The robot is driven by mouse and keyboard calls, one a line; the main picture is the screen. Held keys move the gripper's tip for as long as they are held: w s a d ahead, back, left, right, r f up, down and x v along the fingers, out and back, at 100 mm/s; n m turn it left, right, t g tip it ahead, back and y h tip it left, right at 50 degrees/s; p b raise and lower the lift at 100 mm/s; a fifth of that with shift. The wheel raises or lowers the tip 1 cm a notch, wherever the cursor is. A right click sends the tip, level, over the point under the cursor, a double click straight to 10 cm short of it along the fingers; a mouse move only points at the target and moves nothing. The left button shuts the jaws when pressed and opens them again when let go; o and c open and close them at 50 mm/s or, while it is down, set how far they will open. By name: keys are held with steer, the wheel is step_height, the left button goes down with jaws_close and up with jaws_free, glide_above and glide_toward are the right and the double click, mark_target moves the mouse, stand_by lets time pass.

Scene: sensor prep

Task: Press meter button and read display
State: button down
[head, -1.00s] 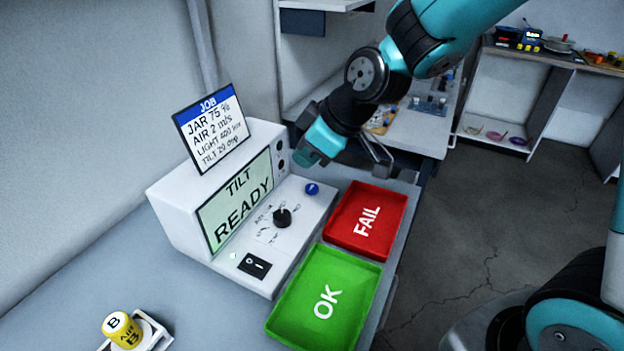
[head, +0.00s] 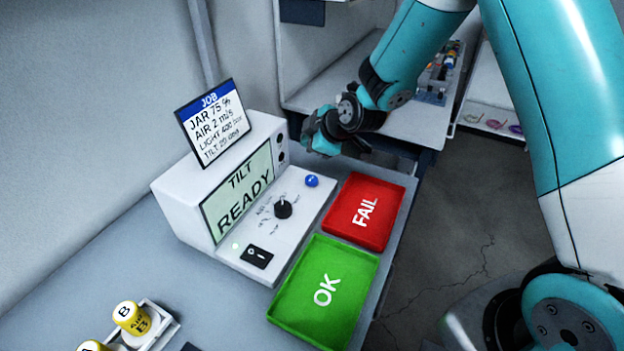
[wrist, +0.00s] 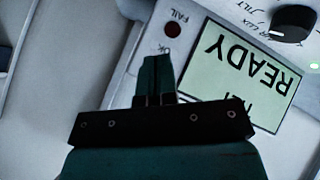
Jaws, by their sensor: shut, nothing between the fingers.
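The meter (head: 176,205) is a white box with a pale green display (head: 238,194) reading TILT READY. On its sloped panel are a blue button (head: 311,181), a black knob (head: 283,208) and a black power switch (head: 257,257). My gripper (head: 308,142) is above and behind the blue button, near the meter's right end, apart from the button. In the wrist view my gripper (wrist: 157,58) is shut and empty, and the display (wrist: 240,75) shows upside down, partly hidden. A dark red lamp (wrist: 172,32) labelled FAIL and the knob (wrist: 293,22) also show there; the blue button does not.
A JOB card (head: 212,122) listing JAR, AIR, LIGHT and TILT values stands on the meter. A red FAIL tray (head: 366,236) and green OK tray (head: 300,309) lie in front. Yellow-topped sensors (head: 130,317) sit in a white holder at lower left. Shelving stands behind.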

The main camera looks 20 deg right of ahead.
steer(key=b, duration=0.4)
glide_above(311, 180)
step_height(311, 180, down, 7)
steer(key=shift+f, duration=0.1)
steer(key=shift+f+b, duration=0.45)
steer(key=shift+b, duration=0.1)
steer(key=shift+f, duration=0.1)
stand_by(1.2)
steer(key=shift+f+b, duration=0.3)
steer(key=shift+b, duration=0.3)
steer(key=shift+f+b, duration=0.45)
steer(key=shift+f, duration=0.05)
stand_by(0.4)
steer(key=shift+r, duration=0.1)
steer(key=shift+r+p, duration=0.45)
steer(key=shift+r, duration=0.35)
steer(key=shift+r+p, duration=1.45)
steer(key=shift+r, duration=1.05)
